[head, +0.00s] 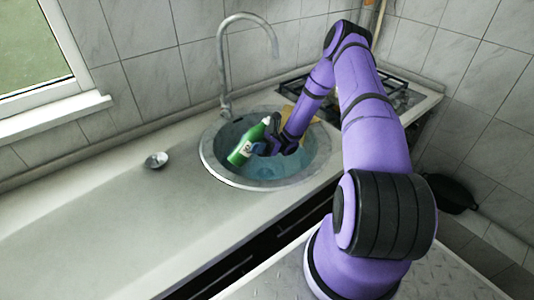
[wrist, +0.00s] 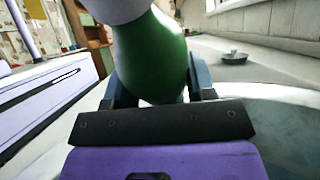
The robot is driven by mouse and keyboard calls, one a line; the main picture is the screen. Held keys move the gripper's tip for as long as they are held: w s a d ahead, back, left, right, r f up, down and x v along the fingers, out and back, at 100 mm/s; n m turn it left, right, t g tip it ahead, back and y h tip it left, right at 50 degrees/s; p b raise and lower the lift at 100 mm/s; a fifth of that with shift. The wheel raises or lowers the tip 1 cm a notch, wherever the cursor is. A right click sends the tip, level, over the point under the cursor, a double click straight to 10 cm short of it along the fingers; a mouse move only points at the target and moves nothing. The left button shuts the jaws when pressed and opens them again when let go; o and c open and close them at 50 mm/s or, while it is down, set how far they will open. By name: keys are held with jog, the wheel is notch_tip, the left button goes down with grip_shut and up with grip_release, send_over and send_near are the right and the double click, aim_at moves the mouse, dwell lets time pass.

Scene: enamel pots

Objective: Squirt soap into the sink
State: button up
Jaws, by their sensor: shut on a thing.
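A green soap bottle (head: 243,146) with a white top is tilted over the round sink (head: 208,158) in the head view. My gripper (head: 266,148) is shut on the bottle from the right. In the wrist view the bottle (wrist: 150,55) stands between my gripper's fingers (wrist: 158,88), with its white part at the top of the picture. The sink basin looks bluish inside. I cannot tell whether any soap is coming out. Part of the bottle is hidden by my gripper.
A curved metal faucet (head: 221,65) stands behind the sink. A small metal dish (head: 156,160) sits on the counter (head: 90,220) left of the sink. A stove (head: 400,95) is at the right, behind my arm. The left counter is mostly clear.

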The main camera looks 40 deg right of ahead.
jog(key=shift+a+r+y, duration=0.25)
jog(key=shift+y, duration=0.15)
dwell(0.8)
jog(key=shift+a+f+y, duration=0.1)
jog(key=shift+a+y, duration=0.35)
jog(key=shift+y, duration=0.45)
dwell(2.1)
jog(key=shift+a+f+y, duration=0.35)
jog(key=shift+f+y, duration=0.45)
dwell(2.2)
